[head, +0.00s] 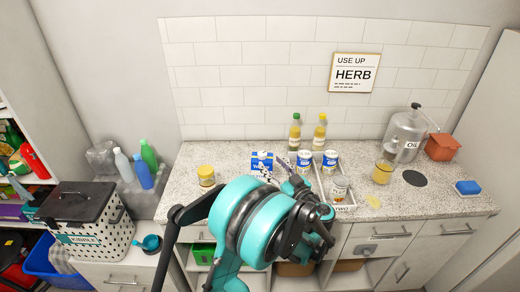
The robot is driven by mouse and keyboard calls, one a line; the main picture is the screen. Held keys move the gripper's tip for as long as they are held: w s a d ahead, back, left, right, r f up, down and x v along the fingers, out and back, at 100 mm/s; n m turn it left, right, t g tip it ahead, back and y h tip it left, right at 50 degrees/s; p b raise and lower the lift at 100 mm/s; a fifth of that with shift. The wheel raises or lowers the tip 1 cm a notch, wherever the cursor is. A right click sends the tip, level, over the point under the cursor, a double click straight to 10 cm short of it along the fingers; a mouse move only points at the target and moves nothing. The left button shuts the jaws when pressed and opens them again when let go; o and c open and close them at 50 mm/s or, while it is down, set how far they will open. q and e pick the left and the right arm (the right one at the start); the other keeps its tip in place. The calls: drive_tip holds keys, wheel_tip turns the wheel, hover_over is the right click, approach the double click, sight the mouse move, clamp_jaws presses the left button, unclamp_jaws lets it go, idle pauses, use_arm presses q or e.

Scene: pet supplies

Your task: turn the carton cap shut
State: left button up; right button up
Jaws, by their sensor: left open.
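A blue and white carton (262,159) stands on the speckled counter, left of the cans. Its cap is too small to make out, and I cannot tell how it is turned. My left gripper (279,174) reaches up from below, just in front and to the right of the carton. Its jaws are open, and its fingers hide the carton's lower part. I cannot tell whether they touch it. My right gripper is not in view.
Two bottles (295,135) stand behind. A yellow jar (206,176) stands left of the carton, with bare counter between. An oil dispenser (404,132) stands farther right.

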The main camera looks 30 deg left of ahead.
sight(265, 157)
use_arm(q)
drive_tip(key=b+x, duration=0.1)
drive_tip(key=x, duration=0.6)
drive_tip(key=shift+w+a+f, duration=0.1)
clamp_jaws()
